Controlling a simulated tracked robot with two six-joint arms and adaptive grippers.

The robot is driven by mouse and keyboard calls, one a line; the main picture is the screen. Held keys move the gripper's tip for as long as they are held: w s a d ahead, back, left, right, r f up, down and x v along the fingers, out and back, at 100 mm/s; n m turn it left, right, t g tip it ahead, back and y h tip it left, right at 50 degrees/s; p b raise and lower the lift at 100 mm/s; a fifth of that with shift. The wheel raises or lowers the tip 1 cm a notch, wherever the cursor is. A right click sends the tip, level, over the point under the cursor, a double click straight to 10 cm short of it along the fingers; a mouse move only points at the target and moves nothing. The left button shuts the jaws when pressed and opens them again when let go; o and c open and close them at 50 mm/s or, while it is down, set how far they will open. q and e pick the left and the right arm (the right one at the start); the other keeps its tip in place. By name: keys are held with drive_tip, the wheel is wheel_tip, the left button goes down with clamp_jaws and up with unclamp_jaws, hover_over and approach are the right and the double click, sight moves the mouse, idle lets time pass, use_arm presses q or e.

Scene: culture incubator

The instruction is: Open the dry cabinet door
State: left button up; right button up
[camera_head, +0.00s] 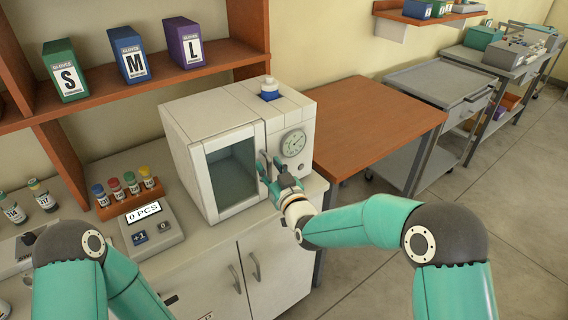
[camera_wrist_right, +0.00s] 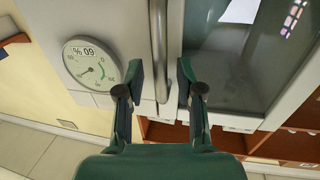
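The dry cabinet (camera_head: 205,120) is a white box on the counter with a round dial (camera_head: 293,143) on its front. Its door (camera_head: 232,172) has a dark glass window and looks shut. The door's vertical metal handle (camera_wrist_right: 159,50) shows in the right wrist view, with the glass to its right and the dial to its left. My right gripper (camera_head: 266,165) is at the handle. In the right wrist view, its fingers (camera_wrist_right: 160,85) stand open on either side of the bar, with gaps on both sides. My left arm shows at the lower left, its gripper out of view.
A keypad device (camera_head: 150,228) and a rack of capped vials (camera_head: 130,197) stand left of the cabinet. Glove boxes sit on the shelf (camera_head: 130,85) above. A brown table (camera_head: 380,120) stands to the right. The floor (camera_head: 520,200) at the right is clear.

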drive_tip(key=shift+w+a, duration=0.1)
drive_tip(key=shift+w, duration=0.1)
clamp_jaws()
